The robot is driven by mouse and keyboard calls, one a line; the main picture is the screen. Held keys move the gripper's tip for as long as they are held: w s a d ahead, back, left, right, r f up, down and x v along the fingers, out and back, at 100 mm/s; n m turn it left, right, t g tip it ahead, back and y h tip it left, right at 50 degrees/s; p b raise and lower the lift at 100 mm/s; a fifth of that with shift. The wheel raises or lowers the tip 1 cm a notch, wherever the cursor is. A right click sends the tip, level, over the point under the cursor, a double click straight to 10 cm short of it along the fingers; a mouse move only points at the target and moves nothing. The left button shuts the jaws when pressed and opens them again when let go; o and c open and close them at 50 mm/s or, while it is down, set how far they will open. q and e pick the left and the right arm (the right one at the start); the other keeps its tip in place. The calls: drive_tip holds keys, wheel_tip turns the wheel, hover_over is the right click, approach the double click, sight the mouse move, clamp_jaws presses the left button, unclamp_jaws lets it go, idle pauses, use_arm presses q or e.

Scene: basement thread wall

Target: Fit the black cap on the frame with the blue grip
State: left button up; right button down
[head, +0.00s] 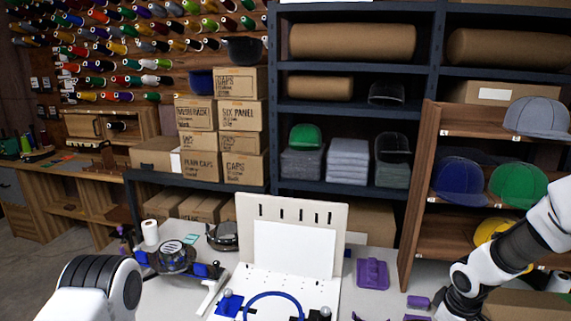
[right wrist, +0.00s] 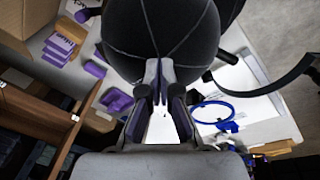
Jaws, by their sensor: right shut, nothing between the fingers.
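The black cap (right wrist: 160,30) fills the top middle of the right wrist view, its seamed crown facing the camera. My right gripper (right wrist: 160,78) is shut and empty, its fingertips over the cap's lower edge in the picture; I cannot tell whether they touch it. A dark round frame with blue grip parts (head: 176,258) stands at the left of the table. My left arm enters at the lower left, and its gripper is out of view.
A white board stand (head: 250,212) with a blue hoop (head: 272,296) is at the table's middle. A dark cap-like object (head: 222,236) sits behind the frame. Purple blocks (head: 372,273) lie right of the stand. A wooden cap shelf (head: 410,205) rises at the right.

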drive_tip(key=shift+f, duration=0.45)
drive_tip(key=shift+w, duration=0.1)
drive_tip(key=r+p, duration=0.1)
drive_tip(key=r, duration=0.1)
drive_tip(key=r+p, duration=0.2)
drive_tip(key=s+r+p, duration=0.1)
drive_tip(key=r+p, duration=0.1)
drive_tip(key=r, duration=0.1)
drive_tip(key=shift+s+a, duration=0.1)
